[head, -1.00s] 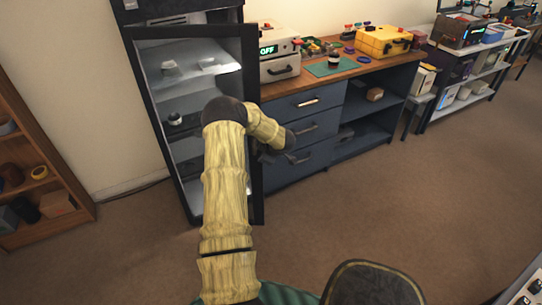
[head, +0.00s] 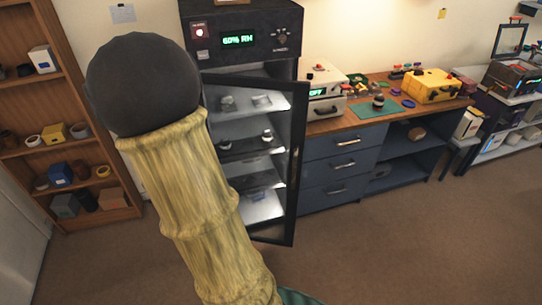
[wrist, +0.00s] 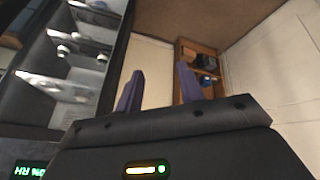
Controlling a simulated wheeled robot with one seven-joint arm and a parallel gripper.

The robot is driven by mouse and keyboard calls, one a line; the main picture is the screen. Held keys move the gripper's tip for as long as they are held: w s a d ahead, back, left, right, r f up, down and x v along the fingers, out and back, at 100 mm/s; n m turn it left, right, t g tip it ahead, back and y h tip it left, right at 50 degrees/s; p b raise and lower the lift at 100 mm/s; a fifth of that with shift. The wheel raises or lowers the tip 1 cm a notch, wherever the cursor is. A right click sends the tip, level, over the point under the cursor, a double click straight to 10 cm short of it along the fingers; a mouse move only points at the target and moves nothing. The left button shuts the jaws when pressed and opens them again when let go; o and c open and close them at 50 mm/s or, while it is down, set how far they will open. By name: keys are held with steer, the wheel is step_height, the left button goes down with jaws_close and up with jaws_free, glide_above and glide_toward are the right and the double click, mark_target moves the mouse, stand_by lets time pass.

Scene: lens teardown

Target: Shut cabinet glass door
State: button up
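The tall dark cabinet (head: 245,22) stands left of the counter, with a green "60% RH" readout on its top panel. Its dark-framed glass door (head: 293,170) stands out from the body, overlapping the drawers beside it; the exact angle is hard to tell. Lit shelves with small lens parts show through. My raised arm covers the cabinet's left side in the head view and my gripper is hidden there. In the wrist view my gripper (wrist: 160,90) is open and empty, its two fingers apart. The cabinet's shelves (wrist: 70,95) lie left of the fingers, with no contact visible.
A wooden shelf unit (head: 75,130) stands to the left. The blue drawer counter (head: 335,165) stands right of the cabinet, carrying a white device (head: 325,90) and a yellow case (head: 435,85). The brown floor (head: 400,250) in front is clear.

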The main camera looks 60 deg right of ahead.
steer(key=s+a+r+g+y+p, duration=0.1)
steer(key=s+a+r+p, duration=0.1)
steer(key=s+a, duration=0.3)
steer(key=s+a+r+n+g+y+p, duration=0.1)
steer(key=s+a+r, duration=0.4)
steer(key=a, duration=0.7)
steer(key=shift+s+y+p, duration=0.4)
steer(key=shift+s+p, duration=0.3)
steer(key=shift+p, duration=0.05)
